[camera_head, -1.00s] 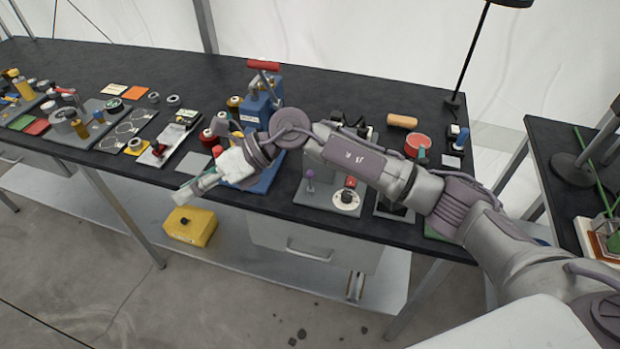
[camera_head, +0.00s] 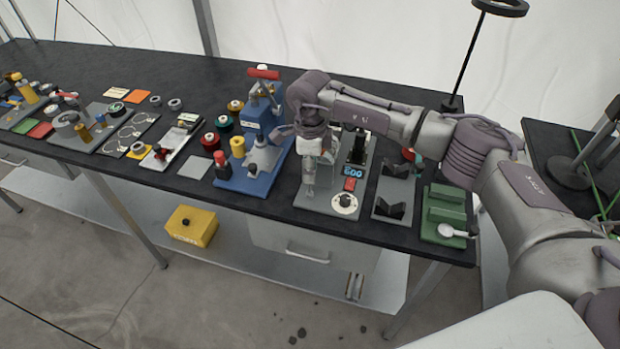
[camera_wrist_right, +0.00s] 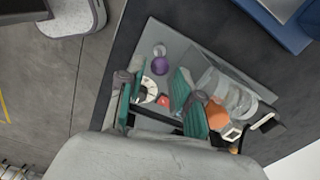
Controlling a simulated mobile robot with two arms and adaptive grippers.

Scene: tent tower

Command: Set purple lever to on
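The purple lever (camera_wrist_right: 160,64) shows in the right wrist view as a purple ball knob on a grey panel (camera_wrist_right: 182,45). In the head view the lever is hidden behind my right gripper (camera_head: 308,188), which points down over the left part of the grey panel (camera_head: 322,202). In the wrist view the teal finger pads of my right gripper (camera_wrist_right: 155,88) stand apart with nothing between them. The purple knob lies just beyond the fingertips, roughly in line with the gap. I cannot tell whether they touch it. My left gripper is not in view.
The panel also bears a white dial (camera_head: 345,204), a red button (camera_head: 349,184) and a blue display (camera_head: 353,171). A blue press (camera_head: 259,118) stands close on the left. A grey V-block stand (camera_head: 394,191) and a green fixture (camera_head: 444,212) are on the right.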

